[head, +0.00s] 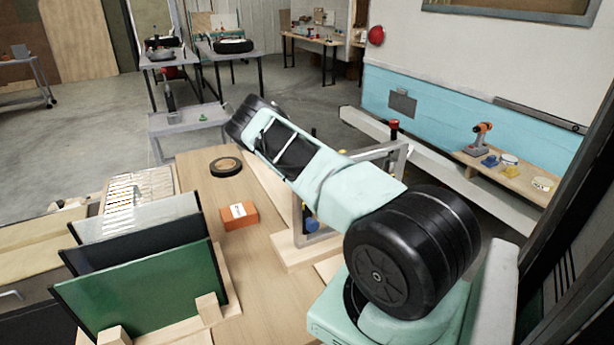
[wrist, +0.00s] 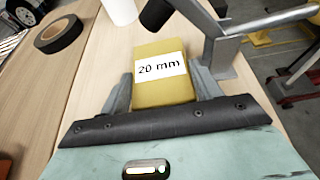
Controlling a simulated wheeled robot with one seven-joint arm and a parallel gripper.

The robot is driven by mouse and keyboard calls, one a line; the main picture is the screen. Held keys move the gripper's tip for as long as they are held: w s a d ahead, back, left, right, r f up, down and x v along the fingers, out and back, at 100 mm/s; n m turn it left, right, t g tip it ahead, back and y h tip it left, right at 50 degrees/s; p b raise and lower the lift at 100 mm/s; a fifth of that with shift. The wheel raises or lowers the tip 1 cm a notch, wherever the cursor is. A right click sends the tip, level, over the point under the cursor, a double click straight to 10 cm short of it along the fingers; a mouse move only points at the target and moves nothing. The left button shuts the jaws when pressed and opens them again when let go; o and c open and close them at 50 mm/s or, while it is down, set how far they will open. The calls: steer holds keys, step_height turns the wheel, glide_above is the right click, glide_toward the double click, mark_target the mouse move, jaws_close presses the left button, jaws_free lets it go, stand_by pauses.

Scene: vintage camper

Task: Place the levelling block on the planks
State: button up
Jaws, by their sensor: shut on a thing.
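My gripper (wrist: 163,88) is shut on a yellow block (wrist: 148,52) with a white label reading "20 mm". One finger presses each side of it in the wrist view. Whether the block touches the surface below cannot be told. In the head view my arm hides the gripper and this block. Pale wooden planks (head: 290,254) lie under a grey metal frame on the workbench, partly hidden by my arm. The wrist view shows pale wood boards with a seam (wrist: 88,85) to the left of the block.
The grey metal frame (head: 311,218) stands close right of the block in the wrist view (wrist: 222,48). A black tape roll (head: 226,167) and an orange box (head: 239,215) lie on the bench. Upright panels (head: 150,290) stand in a rack at front left.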

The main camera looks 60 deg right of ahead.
steer(key=shift+f, duration=0.1)
steer(key=o, duration=1.2)
steer(key=shift+c, duration=0.2)
steer(key=shift+r, duration=0.25)
steer(key=b+v, duration=0.1)
steer(key=v, duration=0.5)
steer(key=shift+s+f, duration=0.1)
steer(key=shift+f, duration=0.1)
steer(key=shift+s+a+r, duration=0.35)
steer(key=shift+s+r, duration=0.05)
steer(key=shift+s, duration=0.15)
